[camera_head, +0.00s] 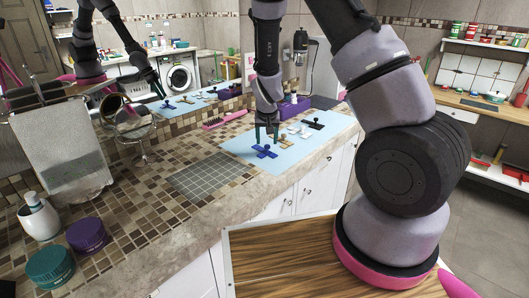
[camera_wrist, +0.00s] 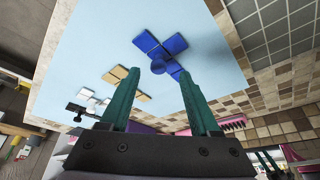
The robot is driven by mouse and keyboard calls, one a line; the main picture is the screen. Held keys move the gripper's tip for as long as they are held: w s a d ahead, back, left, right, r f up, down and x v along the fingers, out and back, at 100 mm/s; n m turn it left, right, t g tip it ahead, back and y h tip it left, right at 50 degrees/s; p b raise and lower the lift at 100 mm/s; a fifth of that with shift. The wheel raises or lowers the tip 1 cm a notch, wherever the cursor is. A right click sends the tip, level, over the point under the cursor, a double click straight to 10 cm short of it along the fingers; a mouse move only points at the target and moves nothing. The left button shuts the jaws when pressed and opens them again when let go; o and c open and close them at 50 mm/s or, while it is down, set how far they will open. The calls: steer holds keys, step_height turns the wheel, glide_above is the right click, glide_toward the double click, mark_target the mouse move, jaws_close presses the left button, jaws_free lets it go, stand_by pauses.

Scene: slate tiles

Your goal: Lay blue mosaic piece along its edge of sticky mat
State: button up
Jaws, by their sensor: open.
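The blue mosaic piece (camera_head: 264,152) lies on a light blue sheet (camera_head: 236,143) on the counter. In the wrist view the blue piece (camera_wrist: 148,41) shows as several square tiles with a round knob in the middle. My gripper (camera_head: 265,137) points down just above it. In the wrist view my gripper (camera_wrist: 159,73) has its green fingers apart, with nothing held between them and the knob just beyond the tips. A grey gridded mat (camera_head: 208,175), likely the sticky mat, lies bare to the left of the sheet. Its corner shows in the wrist view (camera_wrist: 275,25).
Tan, white and black pieces (camera_head: 313,124) lie behind the blue one on the sheet. A purple box (camera_head: 291,107) and a pink brush (camera_head: 224,119) stand farther back. A round mirror (camera_head: 133,122) and purple and teal jars (camera_head: 88,236) are at left.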

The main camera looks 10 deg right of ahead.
mark_target(267, 145)
steer(key=x, duration=0.3)
steer(key=shift+w+d+f, duration=0.1)
steer(key=shift+d+f, duration=0.1)
jaws_close()
steer(key=shift+r, duration=0.15)
